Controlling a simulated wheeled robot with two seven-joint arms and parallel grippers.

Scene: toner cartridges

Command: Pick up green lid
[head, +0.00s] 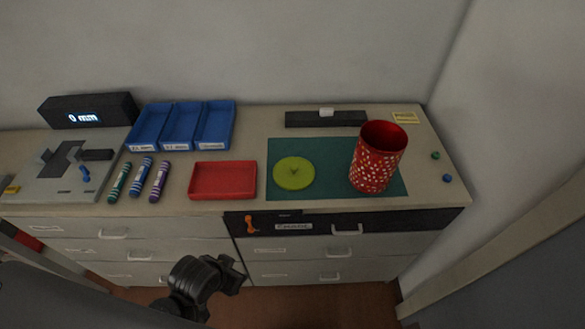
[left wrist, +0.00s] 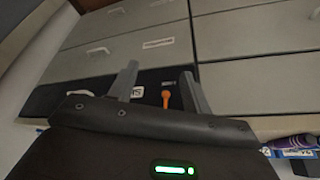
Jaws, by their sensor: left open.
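The yellow-green round lid (head: 294,173) lies flat on the dark green mat (head: 318,150) on the counter in the head view. It is between the red tray and the red perforated cup. My left gripper (head: 232,272) is low in front of the drawers, below and left of the lid, apart from it. In the left wrist view my left gripper's fingers (left wrist: 160,88) are spread with nothing between them, and they face the drawer fronts. The lid does not show in the left wrist view. My right gripper is not in view.
A red perforated cup (head: 378,156) stands on the mat's right side. A red tray (head: 223,180) and several marker-like cartridges (head: 140,178) are to the left. Blue bins (head: 182,125) stand behind. An orange item (head: 250,224) is on the dark drawer front. The counter's front edge lies above my gripper.

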